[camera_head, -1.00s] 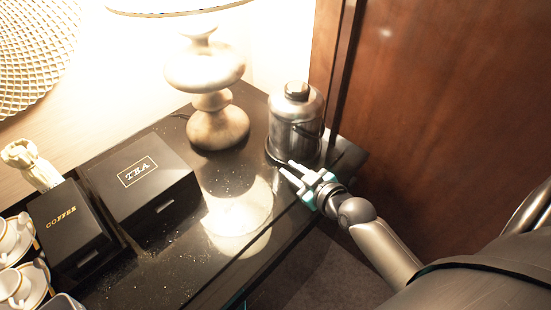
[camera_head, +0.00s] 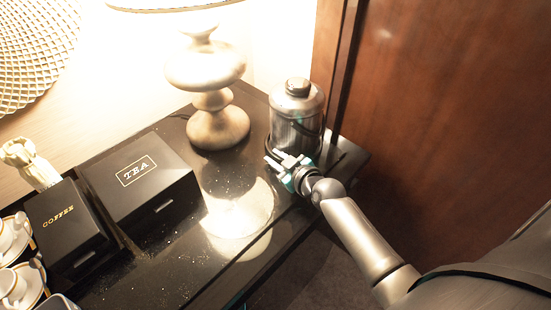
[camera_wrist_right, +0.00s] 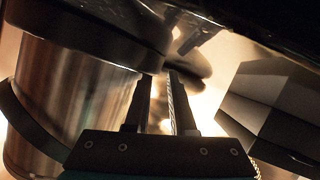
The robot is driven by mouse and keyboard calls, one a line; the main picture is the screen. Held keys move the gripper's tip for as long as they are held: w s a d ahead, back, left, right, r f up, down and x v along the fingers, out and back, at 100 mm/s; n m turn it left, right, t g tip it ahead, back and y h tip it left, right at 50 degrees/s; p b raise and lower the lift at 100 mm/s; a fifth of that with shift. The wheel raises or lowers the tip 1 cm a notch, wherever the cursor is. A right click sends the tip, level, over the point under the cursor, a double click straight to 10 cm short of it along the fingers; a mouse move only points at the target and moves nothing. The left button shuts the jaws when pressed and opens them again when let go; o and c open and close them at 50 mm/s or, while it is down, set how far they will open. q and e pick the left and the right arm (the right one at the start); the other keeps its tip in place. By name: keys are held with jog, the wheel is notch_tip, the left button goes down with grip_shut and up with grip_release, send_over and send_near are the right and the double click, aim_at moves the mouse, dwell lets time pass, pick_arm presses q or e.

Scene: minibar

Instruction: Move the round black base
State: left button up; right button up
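The round black base (camera_head: 268,146) shows as a thin dark rim under the metal kettle (camera_head: 297,116) at the right end of the counter. In the right wrist view, which looks upside down, the base (camera_wrist_right: 95,32) is a thick black disc against the kettle (camera_wrist_right: 72,95). My right gripper (camera_head: 274,157) is low at the front of the kettle, beside the base. Its two fingers (camera_wrist_right: 160,78) are apart with an empty-looking gap. The left fingertip is close to the base's edge; I cannot tell whether they touch. My left gripper is out of view.
A pale lamp (camera_head: 217,128) stands left of the kettle. A black TEA box (camera_head: 140,178) and a COFFEE box (camera_head: 68,228) are farther left, by cups on saucers (camera_head: 22,288). A brown wooden panel (camera_head: 430,120) rises at the right. Bare counter (camera_head: 235,215) lies in front of the lamp.

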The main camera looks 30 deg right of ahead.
jog(key=shift+s+f, duration=0.1)
jog(key=shift+f, duration=0.15)
grip_shut()
